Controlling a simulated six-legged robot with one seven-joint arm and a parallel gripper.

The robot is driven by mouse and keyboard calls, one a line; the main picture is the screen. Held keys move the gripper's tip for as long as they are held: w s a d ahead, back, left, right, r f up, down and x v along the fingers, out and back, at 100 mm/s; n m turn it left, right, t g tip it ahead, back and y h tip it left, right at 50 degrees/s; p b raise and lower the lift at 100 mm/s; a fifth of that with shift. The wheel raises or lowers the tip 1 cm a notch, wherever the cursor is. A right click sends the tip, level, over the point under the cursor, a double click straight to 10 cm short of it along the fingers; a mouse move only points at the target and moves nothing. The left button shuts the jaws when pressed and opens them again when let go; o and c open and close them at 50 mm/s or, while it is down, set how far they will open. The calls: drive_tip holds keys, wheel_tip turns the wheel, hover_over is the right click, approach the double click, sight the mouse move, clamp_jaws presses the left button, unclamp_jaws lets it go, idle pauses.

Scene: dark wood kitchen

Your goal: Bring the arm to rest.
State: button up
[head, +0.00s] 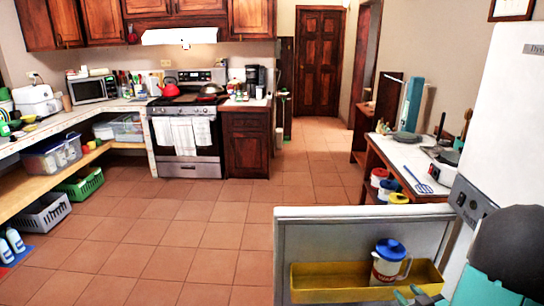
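Part of my arm, with a dark rounded joint and teal links, fills the lower right corner. My gripper (416,296) shows only as small teal tips at the bottom edge, just below and right of a pitcher. Most of it is cut off by the frame, so I cannot tell whether it is open or shut, or whether it touches anything. The pitcher (386,268), whitish with a blue lid, stands upright in the yellow door bin (330,283).
The white fridge (505,120) is close on the right, its door (345,232) standing open in front of me. A side table (410,160) stands behind the door. A stove (186,130) and counters line the far and left sides. The tiled floor (200,225) between is clear.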

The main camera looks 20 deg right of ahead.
drive_tip(key=w+a+r+m+g+h, duration=0.1)
drive_tip(key=w+a+r+g, duration=0.1)
drive_tip(key=a+r, duration=0.5)
drive_tip(key=w+a+r+m+g+h, duration=0.1)
drive_tip(key=w+a+r+g, duration=0.2)
drive_tip(key=a+r, duration=0.35)
drive_tip(key=s+a+r+g+y, duration=0.1)
drive_tip(key=s+a+r+y, duration=0.1)
drive_tip(key=s+a, duration=0.4)
drive_tip(key=s+a+r+n+g+y, duration=0.1)
drive_tip(key=s+a, duration=0.6)
drive_tip(key=a, duration=0.7)
drive_tip(key=shift+s+r+g+y, duration=0.2)
drive_tip(key=shift+r+g+y, duration=0.6)
drive_tip(key=shift+y, duration=0.1)
drive_tip(key=shift+a, duration=0.2)
